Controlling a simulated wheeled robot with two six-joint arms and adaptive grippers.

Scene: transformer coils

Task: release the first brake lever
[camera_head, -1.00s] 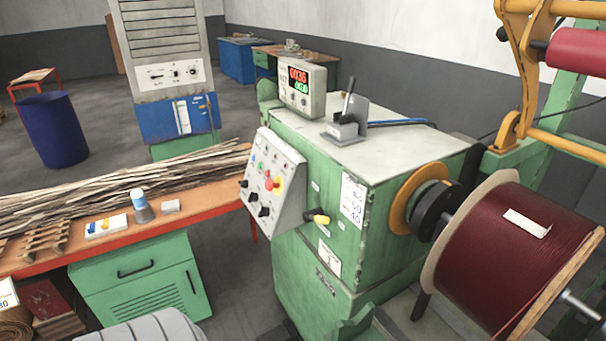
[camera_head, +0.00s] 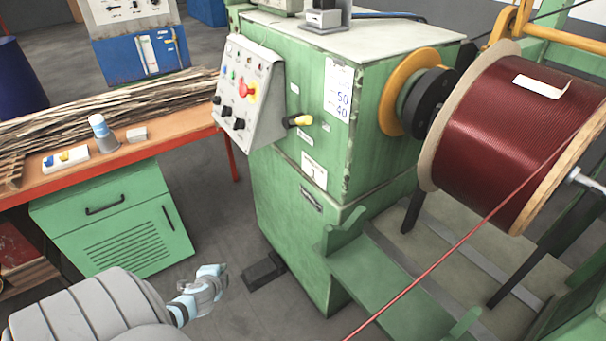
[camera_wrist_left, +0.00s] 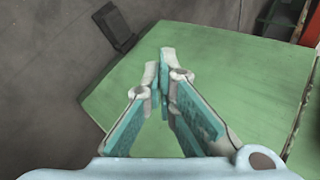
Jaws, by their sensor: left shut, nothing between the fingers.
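A short lever with a yellow end and dark grip (camera_head: 298,121) sticks out of the front of the green machine (camera_head: 285,195), beside the sloped control panel; I cannot tell whether it is a brake lever. My left gripper (camera_head: 218,272) is low at the front, below and left of that lever and well apart from it. In the left wrist view its two teal-padded fingers (camera_wrist_left: 165,56) meet at the tips, with nothing between them. They are above a green surface (camera_wrist_left: 235,85). My right gripper is not in view.
A black pedal (camera_head: 264,268) lies on the floor by the machine; a dark pedal-like piece shows in the wrist view (camera_wrist_left: 117,27). A large red wire spool (camera_head: 510,130) is at the right, its wire running down-left. A workbench (camera_head: 190,130) with a green cabinet (camera_head: 115,215) stands at left.

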